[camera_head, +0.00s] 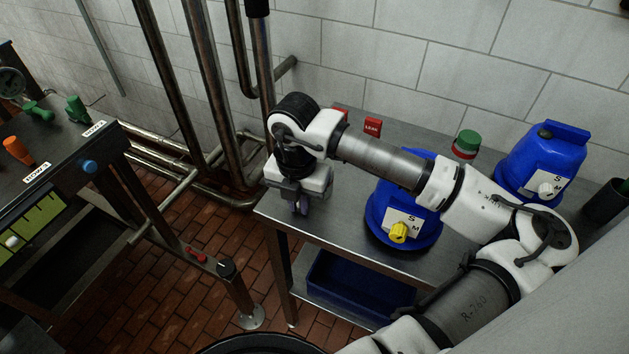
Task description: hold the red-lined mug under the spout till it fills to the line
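My gripper (300,207) points down over the left end of the metal table (330,238). Its fingers are small and dark here, and I cannot tell whether they are open or shut. I cannot make out a red-lined mug or a spout in this view; my arm covers part of the table. A blue container (378,215) with a yellow knob (398,232) and an S/M label stands right of my gripper, partly behind my arm. A second blue container (530,160) with a white knob (546,189) stands farther right.
A green-topped item with a red band (466,145) and a red LEAK tag (373,127) are at the table's back. A blue bin (360,285) sits below. Pipes (205,80) stand left; a bench with valves (75,110) is far left. Brick floor (190,290) lies between.

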